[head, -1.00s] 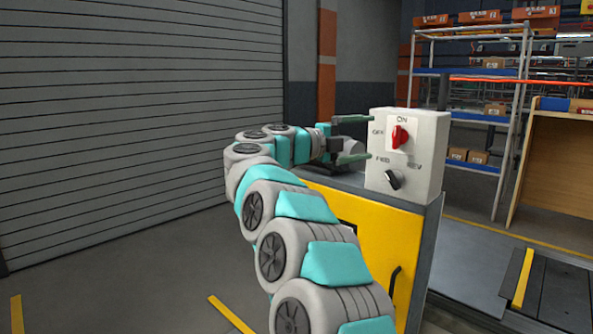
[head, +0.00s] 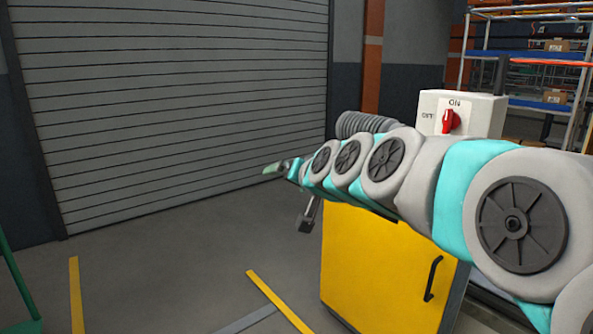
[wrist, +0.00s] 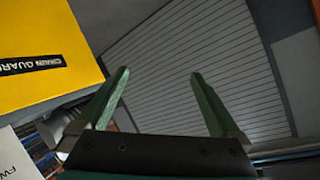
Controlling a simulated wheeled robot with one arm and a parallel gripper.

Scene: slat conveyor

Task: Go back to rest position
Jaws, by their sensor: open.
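My gripper (wrist: 158,98) is open and empty in the wrist view, its two green fingers spread wide towards the grey roller shutter. In the head view my gripper (head: 276,168) shows only partly at the far end of my arm, left of the control box (head: 483,110). The box is pale, with a red switch (head: 450,120) marked ON and OFF. My arm hides the lower part of the box. In the wrist view a corner of the box (wrist: 18,158) shows at the lower left, apart from the fingers.
A yellow cabinet (head: 375,270) with a black handle stands below my arm. The yellow chain guard (wrist: 45,55) fills the upper left of the wrist view. The roller shutter (head: 170,90) is behind, with open floor (head: 160,270) before it. Shelving (head: 540,60) stands at the right.

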